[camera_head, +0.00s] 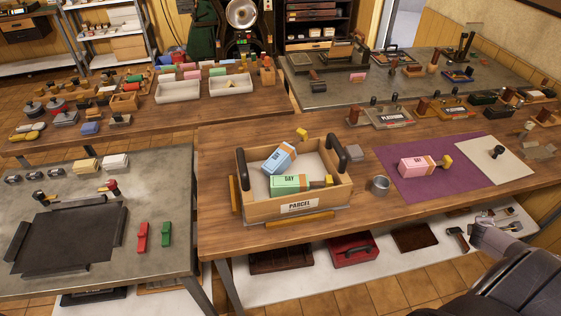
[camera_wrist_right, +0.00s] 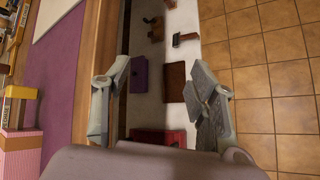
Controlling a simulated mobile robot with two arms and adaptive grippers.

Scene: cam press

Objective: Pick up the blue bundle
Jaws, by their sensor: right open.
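The blue bundle (camera_head: 279,158) has a white "DAY" label and an orange end. It lies tilted in the wooden parcel box (camera_head: 299,206), partly against the green bundle (camera_head: 290,184) in front of it. My right gripper (camera_wrist_right: 155,100) is open and empty in the right wrist view, beyond the table's front edge, above the low shelf and floor. My right arm shows at the lower right of the head view, well to the right of the box. The blue bundle is not in the right wrist view. My left gripper is not in view.
The box has black upright handles at its left and right ends. A grey cup (camera_head: 380,186) stands right of it. A pink bundle (camera_head: 418,167) lies on a purple mat (camera_head: 388,187). A red case (camera_head: 352,249) sits on the low shelf.

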